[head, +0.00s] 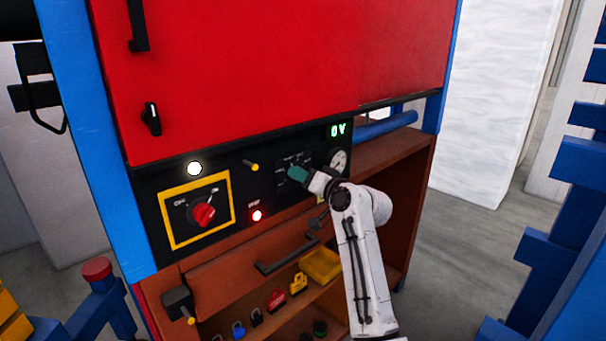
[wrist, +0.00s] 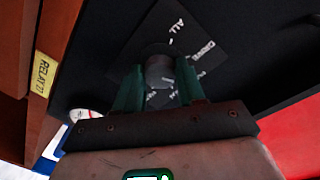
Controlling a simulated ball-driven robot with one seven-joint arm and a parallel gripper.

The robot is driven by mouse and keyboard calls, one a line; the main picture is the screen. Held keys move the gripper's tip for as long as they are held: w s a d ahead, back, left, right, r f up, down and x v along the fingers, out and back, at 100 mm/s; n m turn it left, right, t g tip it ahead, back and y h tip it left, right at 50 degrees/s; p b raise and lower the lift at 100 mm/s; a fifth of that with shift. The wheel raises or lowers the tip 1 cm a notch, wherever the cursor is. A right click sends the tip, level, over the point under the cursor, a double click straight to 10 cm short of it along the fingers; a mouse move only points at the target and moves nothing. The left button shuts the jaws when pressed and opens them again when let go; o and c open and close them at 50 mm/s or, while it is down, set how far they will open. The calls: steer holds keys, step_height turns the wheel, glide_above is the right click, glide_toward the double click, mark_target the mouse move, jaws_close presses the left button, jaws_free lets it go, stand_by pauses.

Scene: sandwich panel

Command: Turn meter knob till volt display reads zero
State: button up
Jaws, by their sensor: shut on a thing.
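The meter knob (wrist: 160,72) is a dark grey round knob on a black label plate, seen in the wrist view between my gripper's two green fingers. My gripper (head: 297,174) reaches the black control panel in the head view and hides the knob there. In the wrist view my gripper (wrist: 160,88) is shut on the knob.
A red rotary switch (head: 204,213) in a yellow frame, a white lamp (head: 194,168), a red lamp (head: 257,216) and a yellow-tipped lever (head: 251,165) are on the panel. Below, an open shelf holds several padlocks and a yellow bin (head: 321,264). A RELAY label (wrist: 41,75) is at left.

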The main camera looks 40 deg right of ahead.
stand_by(0.3)
steer(key=o, duration=1)
steer(key=shift+o, duration=0.2)
steer(key=s+b, duration=0.2)
steer(key=s, duration=0.8)
steer(key=shift+s+r, duration=0.3)
steer(key=shift+s, duration=0.1)
